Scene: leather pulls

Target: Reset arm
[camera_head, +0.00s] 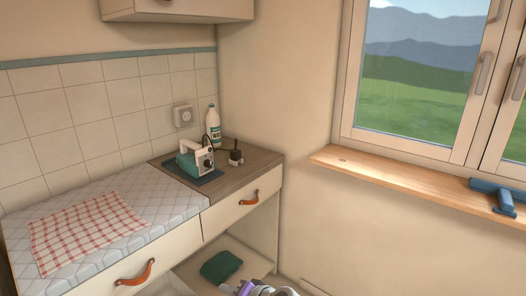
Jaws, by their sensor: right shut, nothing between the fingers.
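My right gripper (258,289) shows only in part at the bottom edge of the head view, grey with purple parts. It is shut and empty, just in front of the low open drawer or shelf with a dark green folded cloth (221,266). It looks apart from the cloth. My left gripper is not in view.
A counter holds a red checked cloth (88,230), a green iron-like appliance (194,160), a white bottle (213,127) and a small dark item (236,156). Drawer fronts have leather pulls (136,273). A blue object (497,192) lies on the wooden windowsill (400,180).

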